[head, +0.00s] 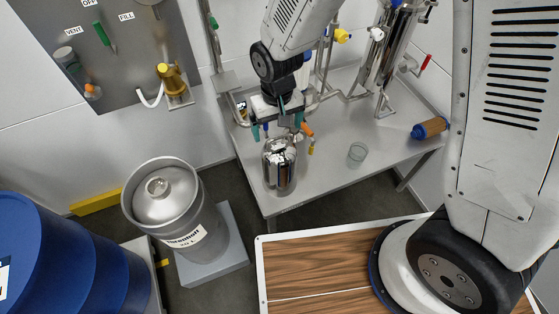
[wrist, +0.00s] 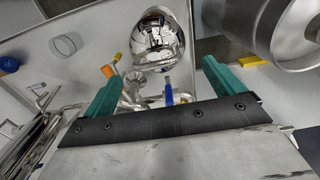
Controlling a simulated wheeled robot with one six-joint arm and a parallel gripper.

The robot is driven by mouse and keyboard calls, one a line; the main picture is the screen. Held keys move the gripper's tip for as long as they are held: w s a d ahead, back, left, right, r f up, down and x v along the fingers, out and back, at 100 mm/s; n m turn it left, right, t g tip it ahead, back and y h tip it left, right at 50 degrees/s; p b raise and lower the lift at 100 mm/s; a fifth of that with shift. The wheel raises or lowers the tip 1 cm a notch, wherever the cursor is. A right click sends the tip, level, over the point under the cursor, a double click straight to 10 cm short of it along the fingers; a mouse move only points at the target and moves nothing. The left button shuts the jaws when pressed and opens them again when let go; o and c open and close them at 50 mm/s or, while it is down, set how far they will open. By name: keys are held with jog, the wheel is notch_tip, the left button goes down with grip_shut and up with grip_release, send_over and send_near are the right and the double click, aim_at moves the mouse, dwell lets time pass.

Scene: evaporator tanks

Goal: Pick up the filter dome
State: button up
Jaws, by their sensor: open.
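The filter dome (head: 280,167), a shiny mirror-like metal dome with a rounded top, stands upright near the front left corner of the grey table. In the wrist view the dome (wrist: 158,42) shows at the top centre, beyond the fingertips and roughly between their lines. My gripper (head: 277,126) has teal fingers spread apart, and nothing is between them. It is close to the dome, just behind and above it in the head view. In the wrist view both fingers of my gripper (wrist: 160,73) show apart from the dome.
A glass beaker (head: 357,155) and a brown cylinder with blue ends (head: 430,128) are on the table (head: 330,180). Pipes and small valves, including an orange one (head: 307,129), crowd behind the dome. A steel keg (head: 165,205) and blue drum (head: 50,255) stand left.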

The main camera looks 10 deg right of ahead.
aim_at(279, 138)
jog(key=f, duration=0.6)
jog(key=shift+w+d, duration=0.1)
jog(key=shift+d, duration=0.15)
jog(key=c, duration=1.8)
grip_shut()
jog(key=shift+r, duration=0.15)
